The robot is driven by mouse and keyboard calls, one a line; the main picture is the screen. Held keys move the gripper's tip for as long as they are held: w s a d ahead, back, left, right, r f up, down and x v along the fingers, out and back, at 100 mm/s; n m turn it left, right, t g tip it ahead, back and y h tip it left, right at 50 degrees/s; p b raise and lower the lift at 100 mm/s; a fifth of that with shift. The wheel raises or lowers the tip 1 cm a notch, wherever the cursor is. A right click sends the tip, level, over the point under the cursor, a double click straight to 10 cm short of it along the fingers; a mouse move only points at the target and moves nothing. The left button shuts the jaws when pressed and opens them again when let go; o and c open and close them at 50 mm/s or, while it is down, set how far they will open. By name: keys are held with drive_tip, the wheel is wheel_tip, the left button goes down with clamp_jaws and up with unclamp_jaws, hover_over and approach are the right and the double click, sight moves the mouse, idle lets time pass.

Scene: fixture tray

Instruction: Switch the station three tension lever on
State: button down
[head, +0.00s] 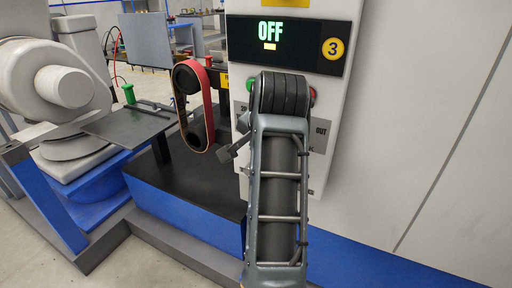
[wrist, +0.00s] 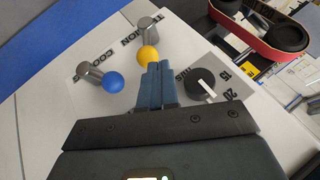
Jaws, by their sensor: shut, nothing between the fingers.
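The station three panel (head: 322,178) stands in front of me; its display (head: 285,42) reads OFF beside a yellow badge with a 3. In the wrist view the tension lever is a grey arm with a yellow ball (wrist: 148,54), next to lettering partly hidden but ending like "TENSION". My gripper (wrist: 159,68) is shut and empty, its blue-grey fingertips right beside the yellow ball at its lower right. I cannot tell whether they touch. In the head view my own arm hides the lever and most of the panel face.
A second lever with a blue ball (wrist: 113,82) sits left of the yellow one, by lettering starting "COO". A black dial (wrist: 200,86) with numbers is right of my fingers. A red belt on rollers (head: 208,110) stands left of the panel. Green (head: 250,85) and red (head: 312,95) buttons flank my arm.

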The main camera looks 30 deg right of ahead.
drive_tip(key=v, duration=0.5)
drive_tip(key=shift+a+r, duration=0.1)
drive_tip(key=shift+r, duration=0.05)
idle(0.3)
